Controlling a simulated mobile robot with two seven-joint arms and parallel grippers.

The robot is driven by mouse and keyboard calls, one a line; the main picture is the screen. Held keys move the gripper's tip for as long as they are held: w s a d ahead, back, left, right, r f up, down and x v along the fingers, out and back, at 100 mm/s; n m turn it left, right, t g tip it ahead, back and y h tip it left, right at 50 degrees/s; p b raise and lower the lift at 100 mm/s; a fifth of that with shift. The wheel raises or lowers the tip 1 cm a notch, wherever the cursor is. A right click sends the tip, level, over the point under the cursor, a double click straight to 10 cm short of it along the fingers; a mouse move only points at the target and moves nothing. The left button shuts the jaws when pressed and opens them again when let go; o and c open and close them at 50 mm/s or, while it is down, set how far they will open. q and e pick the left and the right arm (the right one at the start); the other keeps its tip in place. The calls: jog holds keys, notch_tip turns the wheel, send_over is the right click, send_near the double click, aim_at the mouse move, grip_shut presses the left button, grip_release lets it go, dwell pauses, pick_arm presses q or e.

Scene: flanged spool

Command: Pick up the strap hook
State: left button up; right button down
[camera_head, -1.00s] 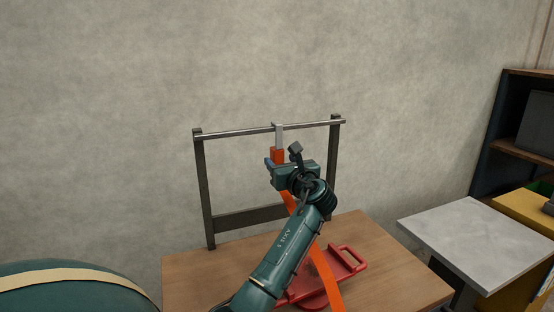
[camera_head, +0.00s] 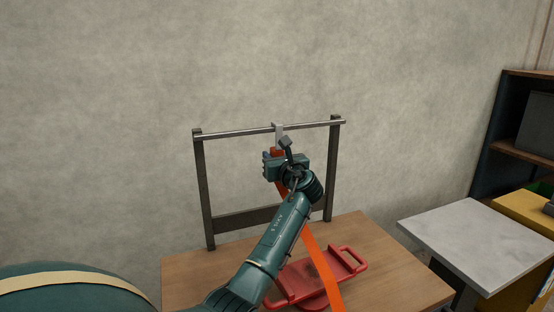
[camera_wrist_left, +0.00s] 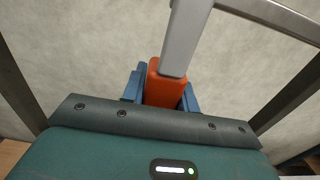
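The strap hook hangs on the metal bar (camera_head: 235,129) of the dark frame. Its grey metal hook (camera_head: 278,132) goes over the bar, and its orange block (camera_head: 276,151) sits just below. My left gripper (camera_head: 272,158) is at the block and hides most of it in the head view. In the left wrist view, the blue fingers (camera_wrist_left: 163,92) stand on both sides of the orange block (camera_wrist_left: 160,88), with the grey hook (camera_wrist_left: 183,38) rising above. No clear gap shows, but I cannot tell whether they press on it. My right gripper is not in view.
An orange strap (camera_head: 322,268) runs down to the wooden table (camera_head: 400,270), across a red tray-like piece with handles (camera_head: 300,277). A grey-topped table (camera_head: 480,240) and dark shelves (camera_head: 510,130) stand at the right. A plain wall is behind the frame.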

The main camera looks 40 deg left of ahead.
pick_arm(q)
jog(key=c, duration=0.6)
